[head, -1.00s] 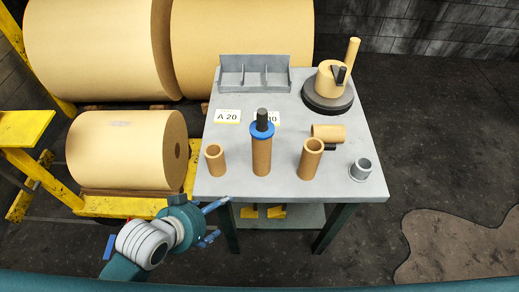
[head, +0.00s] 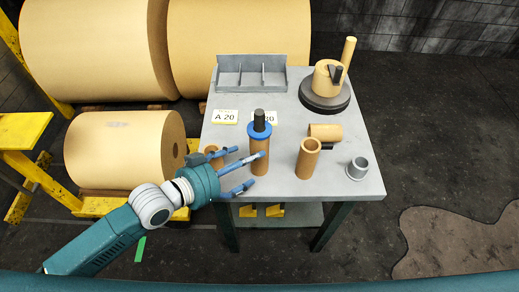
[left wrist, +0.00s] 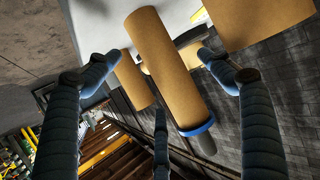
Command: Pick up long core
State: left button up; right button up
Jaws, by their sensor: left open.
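A tall brown core (head: 259,163) with a blue collar (head: 259,132) and a dark plug stands upright on the grey table near its front edge. It is the longest of the standing tubes there. My left gripper (head: 252,170) is open in front of it, fingers spread towards it. In the left wrist view the same core (left wrist: 165,65) appears between the spread fingers of my gripper (left wrist: 157,60), with its blue collar (left wrist: 197,127) lower right; contact cannot be told. My right gripper is not in view.
A short core (head: 212,152) is partly hidden behind my fingers. Another upright core (head: 307,160), a lying core (head: 326,132) and a grey ring (head: 357,168) are to the right. Behind are a divided tray (head: 252,74) and a round dark base (head: 325,97).

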aim_at(260, 168)
pick_arm(q)
jog(key=shift+w+d+f, duration=0.1)
jog(key=shift+w+d, duration=0.2)
jog(key=shift+d, duration=0.05)
jog(key=p+x, duration=0.2)
jog(key=x, duration=0.2)
jog(key=shift+w+d, duration=0.15)
jog(key=shift+d, duration=0.35)
jog(key=shift+w+d+f, duration=0.2)
jog(key=shift+a, duration=0.1)
jog(key=shift+c, duration=0.7)
jog(key=c, duration=1.2)
jog(key=shift+o, duration=0.2)
jog(key=shift+r, duration=0.2)
